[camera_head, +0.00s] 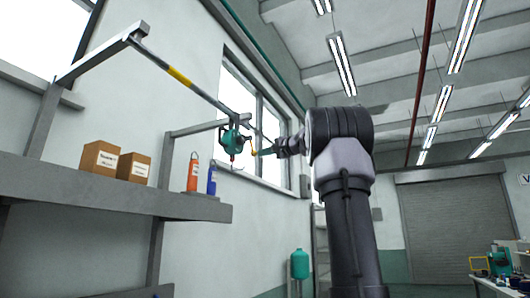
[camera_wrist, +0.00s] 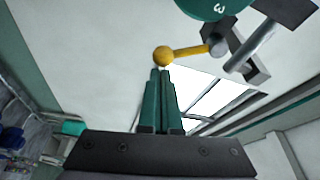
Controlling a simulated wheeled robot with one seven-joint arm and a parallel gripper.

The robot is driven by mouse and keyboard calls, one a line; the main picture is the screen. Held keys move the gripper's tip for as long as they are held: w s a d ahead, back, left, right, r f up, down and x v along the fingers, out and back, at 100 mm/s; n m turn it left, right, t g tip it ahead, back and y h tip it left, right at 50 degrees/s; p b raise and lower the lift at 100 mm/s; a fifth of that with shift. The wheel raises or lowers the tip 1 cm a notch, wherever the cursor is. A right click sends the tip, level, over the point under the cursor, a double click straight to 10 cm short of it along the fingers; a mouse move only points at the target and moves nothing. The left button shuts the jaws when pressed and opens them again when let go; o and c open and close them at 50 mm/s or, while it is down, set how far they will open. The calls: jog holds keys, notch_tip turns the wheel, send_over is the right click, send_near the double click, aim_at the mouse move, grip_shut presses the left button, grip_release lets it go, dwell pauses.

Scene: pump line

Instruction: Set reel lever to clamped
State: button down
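My gripper is also small in the head view (camera_head: 261,152).
A grey shelf (camera_head: 110,190) on the left holds two cardboard boxes (camera_head: 100,160), an orange bottle (camera_head: 193,173) and a blue bottle (camera_head: 212,178). The rail (camera_head: 205,92) with a yellow band runs above it. A window (camera_head: 270,125) lies behind the reel.

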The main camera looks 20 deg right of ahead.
jog(key=shift+s+a+f+m+g, duration=0.2)
jog(key=shift+s+a+f+m, duration=0.2)
jog(key=shift+a+m, duration=0.25)
jog(key=shift+s+a+f+m+g, duration=0.2)
jog(key=shift+s+a+f+m, duration=0.1)
jog(key=shift+s+a+m, duration=0.3)
jog(key=shift+a, duration=0.1)
